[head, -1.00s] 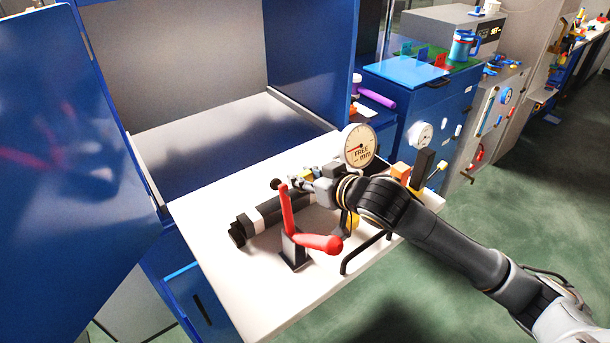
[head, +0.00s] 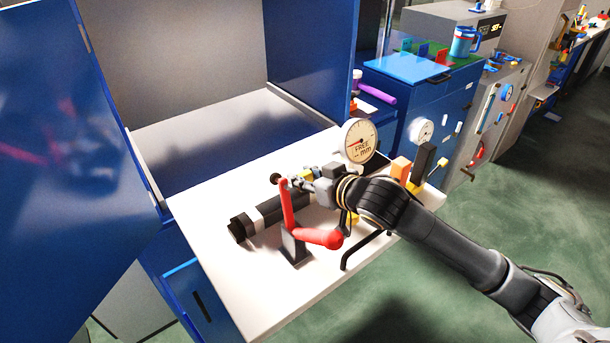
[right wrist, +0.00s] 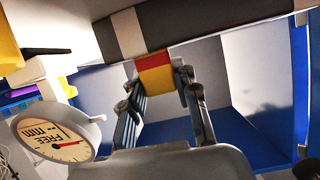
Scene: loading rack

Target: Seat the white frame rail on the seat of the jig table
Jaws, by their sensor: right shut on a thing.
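No plainly all-white rail can be picked out. A dark bar with a white band (head: 257,216) lies along the white jig table (head: 225,285) in the head view; it crosses the top of the right wrist view (right wrist: 130,32). My right gripper (head: 297,182) is over the table, by the top of a red lever (head: 288,205). In the right wrist view its fingers (right wrist: 160,82) are shut on a red-and-yellow block (right wrist: 155,72) against the dark bar. I cannot tell whether block and bar are joined. My left gripper is out of view.
A dial gauge (head: 360,141) stands close behind my right gripper. The red lever on its dark post and a black bent handle (head: 365,250) stand near the table's front edge. A blue-sided enclosure (head: 310,65) rises behind. The table's front left part is clear.

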